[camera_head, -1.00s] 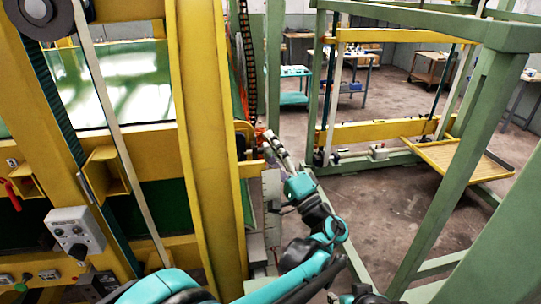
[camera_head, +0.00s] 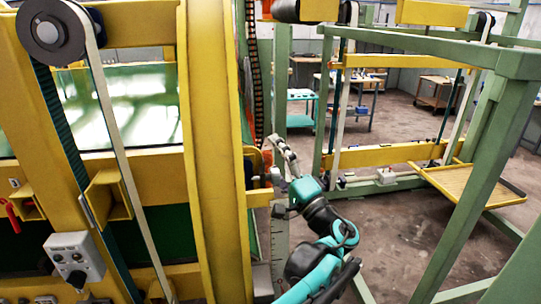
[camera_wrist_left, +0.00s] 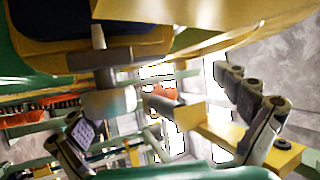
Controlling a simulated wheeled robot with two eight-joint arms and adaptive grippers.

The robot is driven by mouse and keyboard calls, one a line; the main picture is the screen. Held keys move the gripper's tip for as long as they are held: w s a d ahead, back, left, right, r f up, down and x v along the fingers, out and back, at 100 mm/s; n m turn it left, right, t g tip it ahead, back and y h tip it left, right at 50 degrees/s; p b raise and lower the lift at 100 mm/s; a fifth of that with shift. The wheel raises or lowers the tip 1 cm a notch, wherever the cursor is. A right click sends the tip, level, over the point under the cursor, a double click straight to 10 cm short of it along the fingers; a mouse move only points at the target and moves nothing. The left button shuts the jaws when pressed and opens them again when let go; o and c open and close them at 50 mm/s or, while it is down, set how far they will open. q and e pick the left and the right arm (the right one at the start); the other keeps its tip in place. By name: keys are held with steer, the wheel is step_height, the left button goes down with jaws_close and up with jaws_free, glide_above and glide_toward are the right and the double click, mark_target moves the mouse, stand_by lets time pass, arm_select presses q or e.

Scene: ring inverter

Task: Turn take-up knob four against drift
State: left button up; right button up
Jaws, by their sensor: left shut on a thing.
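My left gripper (camera_head: 282,150) reaches in beside the yellow upright of the machine, next to a short yellow bracket. The left wrist view shows its two jointed fingers (camera_wrist_left: 178,118), one low at the left and one at the right. A pale grey cylindrical knob (camera_wrist_left: 110,102) on a thin stem hangs below a yellow beam, close to the left finger. The gripper is shut on what seems to be this knob; the contact itself is hard to make out. I cannot read any number on it. My right gripper is not in view.
The yellow upright (camera_head: 215,150) stands close at the left of my arm. A green frame (camera_head: 480,150) fills the right side, with a yellow slatted platform (camera_head: 470,185). A grey control box (camera_head: 75,258) is at lower left. Open floor (camera_head: 400,235) lies between them.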

arm_select(q)
steer(key=shift+d+f+t+b, duration=0.15)
steer(key=shift+d+t+b, duration=0.15)
steer(key=shift+d+b, duration=0.25)
steer(key=shift+c, duration=0.8)
steer(key=shift+w+d+f, duration=0.25)
steer(key=shift+d+f, duration=0.1)
steer(key=shift+f, duration=0.1)
steer(key=shift+c, duration=1.4)
steer(key=w+f+b, duration=0.1)
steer(key=f, duration=0.1)
steer(key=w+d+f+b, duration=0.1)
steer(key=f, duration=0.1)
steer(key=shift+w+d+b, duration=0.1)
steer(key=shift+w+b, duration=0.25)
steer(key=shift+w, duration=0.05)
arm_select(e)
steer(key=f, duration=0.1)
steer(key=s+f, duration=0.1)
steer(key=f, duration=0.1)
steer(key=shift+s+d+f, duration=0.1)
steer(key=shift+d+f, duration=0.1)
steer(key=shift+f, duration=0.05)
arm_select(q)
steer(key=shift+r, duration=0.1)
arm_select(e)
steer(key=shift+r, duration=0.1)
